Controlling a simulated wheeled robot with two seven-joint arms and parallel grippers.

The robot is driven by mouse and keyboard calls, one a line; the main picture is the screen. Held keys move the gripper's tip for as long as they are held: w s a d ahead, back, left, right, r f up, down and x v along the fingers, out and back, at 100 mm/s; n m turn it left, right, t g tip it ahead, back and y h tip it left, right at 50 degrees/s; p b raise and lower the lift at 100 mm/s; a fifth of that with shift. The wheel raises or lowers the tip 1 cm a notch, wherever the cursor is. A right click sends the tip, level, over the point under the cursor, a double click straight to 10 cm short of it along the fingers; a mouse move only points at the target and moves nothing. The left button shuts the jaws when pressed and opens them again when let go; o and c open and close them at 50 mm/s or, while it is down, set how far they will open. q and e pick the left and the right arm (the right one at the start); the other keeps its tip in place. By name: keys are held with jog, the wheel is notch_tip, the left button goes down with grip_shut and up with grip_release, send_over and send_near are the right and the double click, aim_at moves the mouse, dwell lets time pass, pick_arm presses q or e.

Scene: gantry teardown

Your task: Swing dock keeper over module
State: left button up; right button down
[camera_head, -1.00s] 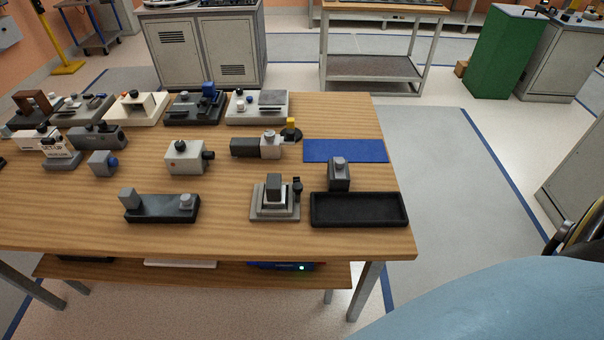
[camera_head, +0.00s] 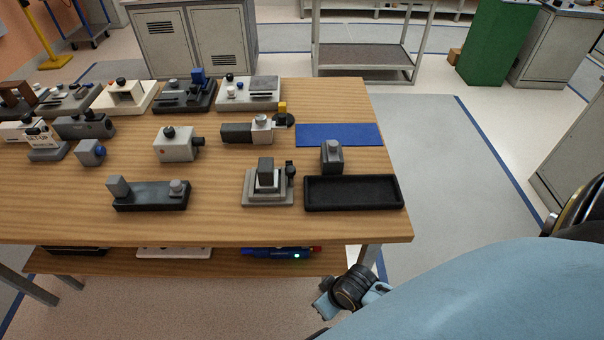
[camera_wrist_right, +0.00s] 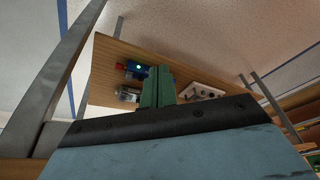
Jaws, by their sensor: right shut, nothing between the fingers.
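A stepped light-grey fixture (camera_head: 267,200), which looks like the dock, stands near the table's front edge. A dark grey block (camera_head: 266,173), apparently the module, sits upright in its middle. A small black knobbed post (camera_head: 291,170), apparently the keeper, stands at its right side, beside the block and not visibly over it. My right gripper's green fingers (camera_wrist_right: 158,85) are shut and empty in the right wrist view, with the lower shelf beyond them. In the head view my right wrist is below the table's front edge, right of the shelf. My left gripper is not in view.
A black tray (camera_head: 353,206) lies right of the fixture, with a grey knobbed block (camera_head: 332,157) behind it. A blue mat (camera_head: 339,135) lies farther back. The lower shelf (camera_head: 190,263) holds a blue device (camera_head: 275,254). Bare wood surrounds the fixture's left side.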

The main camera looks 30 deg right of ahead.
jog(key=w+r+y, duration=0.1)
jog(key=w+r, duration=0.3)
jog(key=r, duration=0.1)
jog(key=w+d+r+t+y+b, duration=0.1)
jog(key=w+r, duration=0.3)
jog(key=r, duration=0.1)
jog(key=w+d+r, duration=0.1)
jog(key=w+r, duration=0.3)
jog(key=shift+w+d+r+t+y, duration=0.1)
jog(key=shift+w+r+t+y, duration=0.2)
jog(key=shift+w+r+y, duration=0.1)
jog(key=w+d+r, duration=0.1)
jog(key=d, duration=0.1)
jog(key=w+d+r+m, duration=0.1)
jog(key=w+d, duration=0.1)
jog(key=w+d+r+m, duration=0.1)
jog(key=w+d, duration=0.1)
jog(key=d, duration=0.1)
jog(key=shift+w+r+t, duration=0.1)
jog(key=shift+r+t, duration=0.2)
jog(key=shift+t, duration=0.1)
jog(key=w+d+r+m+t, duration=0.1)
jog(key=w+d+r+m, duration=0.2)
jog(key=d, duration=0.5)
notch_tip(320, 180, up, 3)
jog(key=shift+w+d+f+m+b, duration=0.2)
jog(key=shift+w+d+m+b, duration=0.15)
jog(key=shift+w, duration=0.25)
jog(key=shift+a, duration=0.15)
